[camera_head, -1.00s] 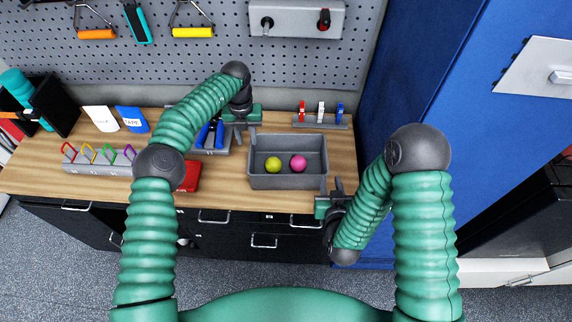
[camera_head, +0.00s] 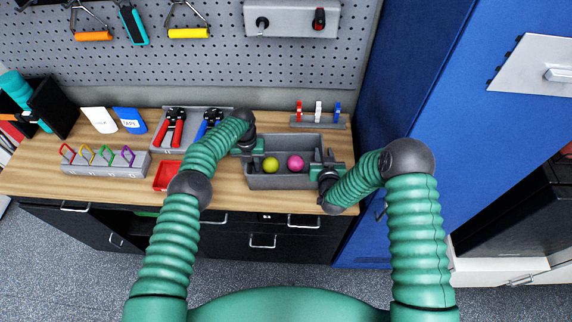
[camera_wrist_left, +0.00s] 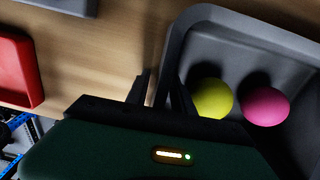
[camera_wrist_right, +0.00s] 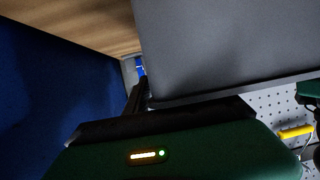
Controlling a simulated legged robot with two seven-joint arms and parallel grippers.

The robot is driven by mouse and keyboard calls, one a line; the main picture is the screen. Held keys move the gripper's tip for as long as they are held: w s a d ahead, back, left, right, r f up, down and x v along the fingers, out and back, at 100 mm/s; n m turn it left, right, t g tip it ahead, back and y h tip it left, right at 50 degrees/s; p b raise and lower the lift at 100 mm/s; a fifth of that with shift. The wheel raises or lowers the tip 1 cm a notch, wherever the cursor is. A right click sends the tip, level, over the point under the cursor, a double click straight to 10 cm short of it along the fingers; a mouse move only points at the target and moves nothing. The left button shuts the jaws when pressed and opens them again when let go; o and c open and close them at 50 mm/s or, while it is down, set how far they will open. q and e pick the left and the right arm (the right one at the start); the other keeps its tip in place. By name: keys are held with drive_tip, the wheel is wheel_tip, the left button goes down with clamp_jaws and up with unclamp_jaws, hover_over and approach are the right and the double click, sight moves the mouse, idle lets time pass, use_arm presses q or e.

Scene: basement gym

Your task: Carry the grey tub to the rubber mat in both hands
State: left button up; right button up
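The grey tub (camera_head: 285,181) stands on the wooden worktop with a yellow-green ball (camera_head: 270,164) and a pink ball (camera_head: 295,162) inside. My left gripper (camera_head: 251,145) is at the tub's left wall. In the left wrist view its fingers (camera_wrist_left: 160,92) are apart, one outside the wall and one inside, with a gap showing. My right gripper (camera_head: 324,158) is at the right wall, its fingers apart around it. In the right wrist view the tub wall (camera_wrist_right: 220,50) fills much of the picture and hides one finger. I do not see the rubber mat.
A red tray (camera_head: 166,176) and a grey holder with red and blue pliers (camera_head: 172,128) are left of the tub. A rack of coloured clips (camera_head: 105,165) stands further left. A small rack (camera_head: 318,122) is behind the tub. A blue cabinet (camera_head: 420,100) rises at the right.

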drive_tip(key=shift+s, duration=0.1)
use_arm(q)
drive_tip(key=shift+a, duration=0.35)
clamp_jaws()
use_arm(e)
drive_tip(key=shift+a, duration=0.35)
clamp_jaws()
use_arm(q)
drive_tip(key=shift+s+d, duration=0.1)
drive_tip(key=shift+d, duration=0.05)
use_arm(e)
drive_tip(key=shift+d, duration=0.15)
